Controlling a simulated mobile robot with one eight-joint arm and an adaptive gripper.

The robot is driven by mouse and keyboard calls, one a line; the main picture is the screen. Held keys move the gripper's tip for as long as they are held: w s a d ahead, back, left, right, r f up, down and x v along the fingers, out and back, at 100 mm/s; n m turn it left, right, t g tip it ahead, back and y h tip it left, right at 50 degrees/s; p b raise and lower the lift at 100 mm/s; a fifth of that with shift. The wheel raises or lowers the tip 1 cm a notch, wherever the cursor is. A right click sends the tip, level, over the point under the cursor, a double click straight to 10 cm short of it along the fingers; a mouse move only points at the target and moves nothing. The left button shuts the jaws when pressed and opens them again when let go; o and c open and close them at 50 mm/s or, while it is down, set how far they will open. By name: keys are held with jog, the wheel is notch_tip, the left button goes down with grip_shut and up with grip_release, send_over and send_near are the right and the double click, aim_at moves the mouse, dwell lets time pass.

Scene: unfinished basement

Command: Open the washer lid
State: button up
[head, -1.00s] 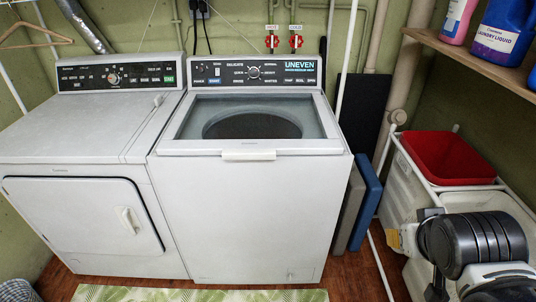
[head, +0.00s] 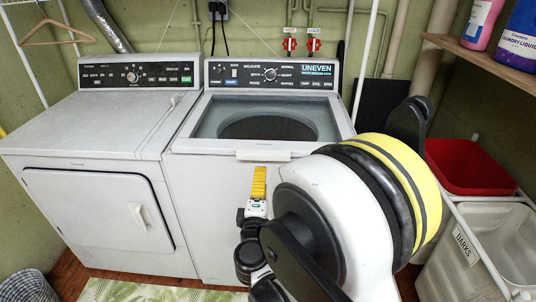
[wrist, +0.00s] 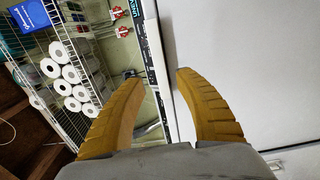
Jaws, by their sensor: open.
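The white washer (head: 215,205) stands right of the dryer in the head view. Its lid, a dark see-through window (head: 210,120) in a pale frame, looks shut. A pale handle (head: 263,155) sticks out from the lid's front edge. My gripper (head: 259,172) is in front of the washer, its yellow fingers pointing up just below the handle in the picture; I cannot tell the gap in depth. A pale washer surface (wrist: 250,60) fills that view's right side.
A white dryer (head: 95,190) stands left of the washer. A red basket (head: 470,168) and a white hamper (head: 510,245) are at the right, below a shelf with detergent bottles (head: 518,35). My arm hides the washer's right front. A green patterned mat (head: 150,291) lies on the floor.

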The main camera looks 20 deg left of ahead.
aim_at(263, 158)
jog(key=x, duration=0.9)
jog(key=shift+w+a+f, duration=0.1)
jog(key=shift+w+f, duration=0.05)
jog(key=shift+w+a, duration=0.15)
jog(key=shift+w, duration=0.5)
jog(key=shift+s, duration=0.1)
grip_shut()
